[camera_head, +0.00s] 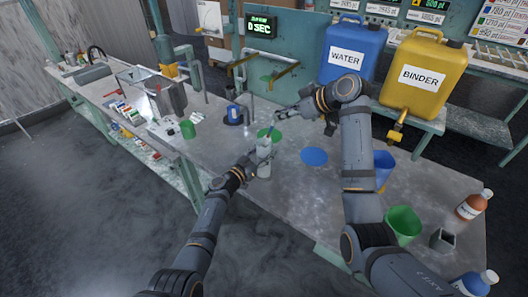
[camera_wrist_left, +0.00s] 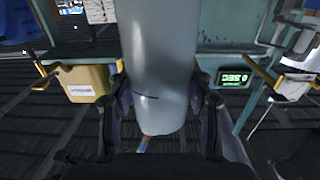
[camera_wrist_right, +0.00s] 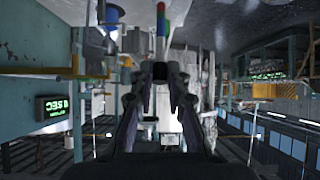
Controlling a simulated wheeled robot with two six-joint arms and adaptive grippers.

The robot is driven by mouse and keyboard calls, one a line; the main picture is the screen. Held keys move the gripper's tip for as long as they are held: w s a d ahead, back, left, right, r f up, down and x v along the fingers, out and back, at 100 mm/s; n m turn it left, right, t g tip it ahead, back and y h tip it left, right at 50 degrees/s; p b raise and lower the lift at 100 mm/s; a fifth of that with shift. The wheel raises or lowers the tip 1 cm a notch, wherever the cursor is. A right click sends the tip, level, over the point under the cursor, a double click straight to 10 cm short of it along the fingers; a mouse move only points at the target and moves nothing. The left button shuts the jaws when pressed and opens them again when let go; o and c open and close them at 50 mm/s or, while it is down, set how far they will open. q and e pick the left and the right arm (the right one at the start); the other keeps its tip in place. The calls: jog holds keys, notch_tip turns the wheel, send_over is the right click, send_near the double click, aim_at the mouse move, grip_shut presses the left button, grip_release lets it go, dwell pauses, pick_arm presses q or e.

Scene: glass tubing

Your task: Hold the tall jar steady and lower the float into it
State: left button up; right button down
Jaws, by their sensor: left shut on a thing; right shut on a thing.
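The tall pale grey jar (camera_head: 264,165) stands upright near the table's front edge. My left gripper (camera_head: 252,166) is shut around its side; in the left wrist view, the jar (camera_wrist_left: 157,60) fills the space between the fingers. My right gripper (camera_head: 280,125) is above and slightly right of the jar's mouth. It is shut on the float, whose thin stem with red, green and blue bands (camera_wrist_right: 161,24) shows beyond the fingertips in the right wrist view. The float's body is too small or hidden to make out, and whether it touches the jar I cannot tell.
A green disc (camera_head: 276,134) lies behind the jar, and a blue disc (camera_head: 314,156) lies to its right. A green bin (camera_head: 403,224) and bottles stand at the right. Blue (camera_head: 351,48) and yellow (camera_head: 423,75) containers stand behind.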

jog(key=shift+f, duration=0.7)
jog(key=c, duration=1.8)
grip_release()
jog(key=shift+f, duration=0.15)
jog(key=o, duration=0.6)
jog(key=shift+d, duration=0.1)
jog(key=v, duration=1.2)
